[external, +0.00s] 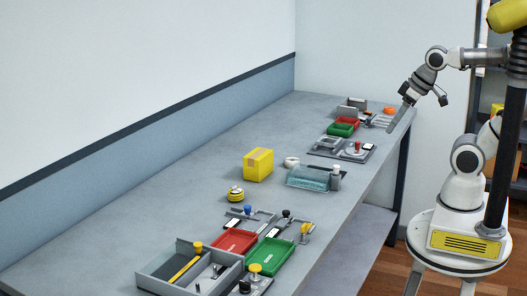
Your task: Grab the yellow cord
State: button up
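No yellow cord shows clearly. A small round yellow item with dark bands (236,194) sits on the bench left of the yellow box; it is too small to tell whether it is a coiled cord. A thin yellow strip (186,268) lies in the grey open tray (160,275) at the near end. My gripper (423,108) hangs at the far right, above the bench's far front edge and well away from both. Its two fingers look spread apart, with nothing clearly between them.
A yellow box (258,164) and a clear teal tray (307,178) stand mid-bench (130,215). Red (234,241) and green (270,255) trays and small knobbed parts crowd the near end. More trays stand at the far end. The wall-side strip is clear.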

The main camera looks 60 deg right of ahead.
jog(key=o, duration=0.7)
